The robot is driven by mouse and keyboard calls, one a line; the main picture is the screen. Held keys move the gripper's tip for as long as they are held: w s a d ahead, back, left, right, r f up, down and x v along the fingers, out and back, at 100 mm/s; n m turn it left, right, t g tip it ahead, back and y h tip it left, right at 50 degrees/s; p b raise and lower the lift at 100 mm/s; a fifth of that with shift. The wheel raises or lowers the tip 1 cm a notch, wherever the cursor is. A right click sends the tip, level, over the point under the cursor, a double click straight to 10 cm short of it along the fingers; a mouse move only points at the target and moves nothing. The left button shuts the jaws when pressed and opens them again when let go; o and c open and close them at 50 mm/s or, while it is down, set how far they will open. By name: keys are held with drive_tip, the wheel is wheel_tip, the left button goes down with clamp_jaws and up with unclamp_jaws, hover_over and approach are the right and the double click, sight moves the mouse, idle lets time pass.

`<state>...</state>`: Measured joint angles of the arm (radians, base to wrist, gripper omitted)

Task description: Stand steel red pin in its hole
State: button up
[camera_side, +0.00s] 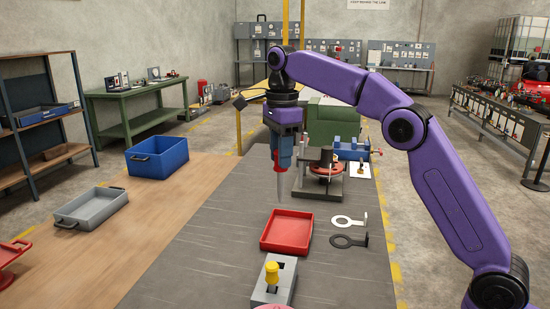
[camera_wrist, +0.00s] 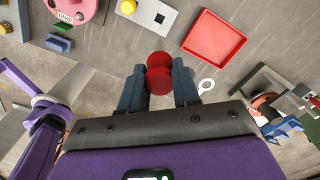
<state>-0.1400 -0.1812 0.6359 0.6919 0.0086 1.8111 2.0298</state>
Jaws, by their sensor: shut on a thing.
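My gripper (camera_side: 283,158) is shut on the steel red pin, high above the grey bench. The pin shows a red part (camera_side: 276,160) at the fingers and a tapering steel length (camera_side: 282,188) pointing down, close to upright. In the wrist view its red rounded end (camera_wrist: 159,80) sits between the two fingers, and the steel part is hidden. A grey block (camera_side: 263,291) stands at the near end of the bench with a yellow-topped pin (camera_side: 272,272) in it.
A red tray (camera_side: 287,231) lies empty between the pin and the block. A white ring piece (camera_side: 348,221) and a black one (camera_side: 349,241) lie right of it. A stand with a red disc (camera_side: 325,170) is behind. A red round object (camera_wrist: 75,8) is near the block.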

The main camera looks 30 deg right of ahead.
wheel_tip(320, 180, down, 19)
drive_tip(key=shift+r, duration=0.2)
idle(0.9)
drive_tip(key=shift+s+a+f, duration=0.1)
drive_tip(key=shift+a+f, duration=0.05)
idle(0.5)
drive_tip(key=shift+f, duration=2.75)
drive_tip(key=o, duration=1.1)
